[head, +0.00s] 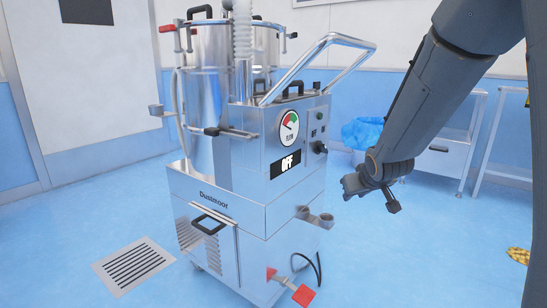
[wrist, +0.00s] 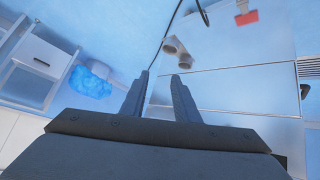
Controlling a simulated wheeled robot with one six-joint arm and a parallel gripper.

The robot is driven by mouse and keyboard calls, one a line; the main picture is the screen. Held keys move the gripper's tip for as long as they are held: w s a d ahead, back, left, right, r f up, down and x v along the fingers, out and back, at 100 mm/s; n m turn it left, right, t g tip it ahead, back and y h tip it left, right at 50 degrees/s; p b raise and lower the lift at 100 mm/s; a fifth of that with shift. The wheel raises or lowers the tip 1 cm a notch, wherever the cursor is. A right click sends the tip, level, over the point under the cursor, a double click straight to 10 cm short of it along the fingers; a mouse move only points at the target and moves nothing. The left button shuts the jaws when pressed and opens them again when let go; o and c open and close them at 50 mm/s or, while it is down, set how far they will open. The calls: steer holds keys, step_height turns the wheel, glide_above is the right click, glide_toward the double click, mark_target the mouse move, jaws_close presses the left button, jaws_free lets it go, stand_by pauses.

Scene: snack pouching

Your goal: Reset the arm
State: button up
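My gripper (head: 372,196) hangs at the end of my arm, to the right of a steel machine, in the head view. In the wrist view its two fingers (wrist: 164,84) stand apart with nothing between them, so it is open and empty. The steel machine (head: 226,167) has a round dial (head: 289,129), a small display reading OFF (head: 285,164) and the label Dustmoor. In the wrist view the machine's side (wrist: 235,90) lies just beyond the fingertips; I cannot tell the exact gap.
A red pedal (head: 303,295) and a black cable sit at the machine's foot. A blue bag (head: 362,133) and a white drawer table (head: 445,150) stand behind my arm. A floor grate (head: 133,264) lies at left. The blue floor at front right is mostly clear.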

steer(key=s+a+f+m+g, duration=0.1)
steer(key=s+a+f+g, duration=0.1)
steer(key=s, duration=0.7)
steer(key=s+a+f+m+g, duration=0.1)
steer(key=s+f+g, duration=0.1)
steer(key=s, duration=0.6)
steer(key=s+a+f+g, duration=0.2)
steer(key=s+f, duration=0.1)
steer(key=s, duration=0.6)
steer(key=s+a+r+n+g+y, duration=0.1)
steer(key=s+a+r+n+g, duration=0.15)
steer(key=s+a+r, duration=0.45)
steer(key=s+a+r+n+g+y, duration=0.15)
steer(key=s+a+n, duration=0.25)
steer(key=s+a, duration=0.7)
steer(key=d+r+m+p, duration=0.2)
steer(key=d+r+p, duration=0.4)
steer(key=r+p, duration=0.3)
steer(key=w+d+r+m+h+p, duration=0.1)
steer(key=d+r+p, duration=0.5)
steer(key=p, duration=0.9)
steer(key=d+r+m+h+p, duration=0.1)
steer(key=d+r+m+p, duration=0.3)
steer(key=r+p, duration=0.8)
steer(key=shift+w+d+r+t+p, duration=0.4)
steer(key=shift+d+r, duration=0.15)
steer(key=shift+d, duration=0.55)
